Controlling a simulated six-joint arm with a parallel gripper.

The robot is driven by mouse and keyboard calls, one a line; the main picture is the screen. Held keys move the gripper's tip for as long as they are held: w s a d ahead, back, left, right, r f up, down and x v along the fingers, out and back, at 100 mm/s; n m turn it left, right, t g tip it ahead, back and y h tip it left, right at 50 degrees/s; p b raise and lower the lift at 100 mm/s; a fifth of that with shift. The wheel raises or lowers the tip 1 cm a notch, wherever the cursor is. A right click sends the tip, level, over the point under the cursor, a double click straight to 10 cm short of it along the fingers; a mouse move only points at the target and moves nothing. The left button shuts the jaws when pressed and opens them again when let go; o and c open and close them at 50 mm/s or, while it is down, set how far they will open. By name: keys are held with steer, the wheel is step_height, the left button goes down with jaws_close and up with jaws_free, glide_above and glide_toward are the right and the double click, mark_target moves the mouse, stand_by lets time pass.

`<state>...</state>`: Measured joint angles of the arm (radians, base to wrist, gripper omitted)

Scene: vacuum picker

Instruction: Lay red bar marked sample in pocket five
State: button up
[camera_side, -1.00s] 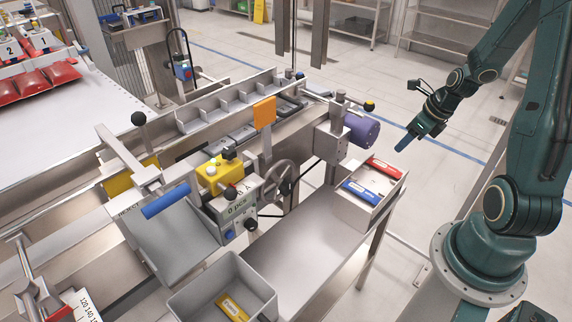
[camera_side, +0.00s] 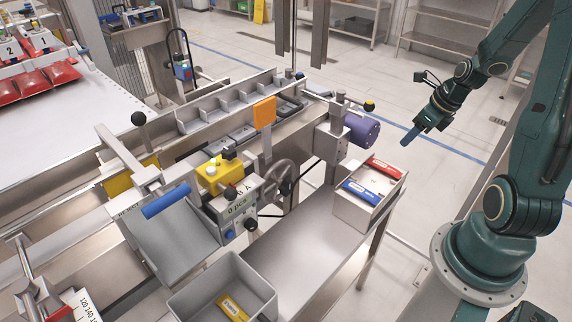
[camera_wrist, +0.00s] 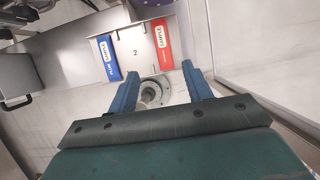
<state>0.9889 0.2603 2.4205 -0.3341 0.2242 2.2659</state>
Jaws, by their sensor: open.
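The red bar (camera_side: 383,167) lies in the far slot of a small pale holder (camera_side: 352,214) at the table's right end. A blue bar (camera_side: 361,192) lies beside it, nearer the camera. In the wrist view the red bar (camera_wrist: 162,44) carries a pale label; its print is too small to be sure of. My gripper (camera_side: 411,138) is open and empty, above and to the right of the holder, apart from it. Its blue fingers (camera_wrist: 163,84) are spread in the wrist view. A long grey pocketed rack (camera_side: 190,122) stands on the machine; no pocket numbers are readable.
A grey bin (camera_side: 262,287) holds a yellow bar (camera_side: 232,306). An orange flap (camera_side: 264,112), a purple motor (camera_side: 361,132), a post and a yellow control box (camera_side: 213,173) stand between the holder and the rack. The steel table (camera_side: 310,235) is mostly clear.

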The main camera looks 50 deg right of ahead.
steer(key=shift+r, duration=0.1)
steer(key=w+a+r+n, duration=0.1)
steer(key=a+r+n, duration=1.05)
steer(key=n, duration=0.55)
steer(key=s+a+r+n, duration=0.3)
steer(key=s+a+n, duration=0.1)
steer(key=n, duration=0.5)
steer(key=s+a+r+n+t, duration=0.1)
steer(key=s+a+r+n, duration=0.3)
steer(key=a+n, duration=0.3)
steer(key=n, duration=0.3)
steer(key=shift+a, duration=0.15)
steer(key=shift+o, duration=0.5)
steer(key=shift+s, duration=0.15)
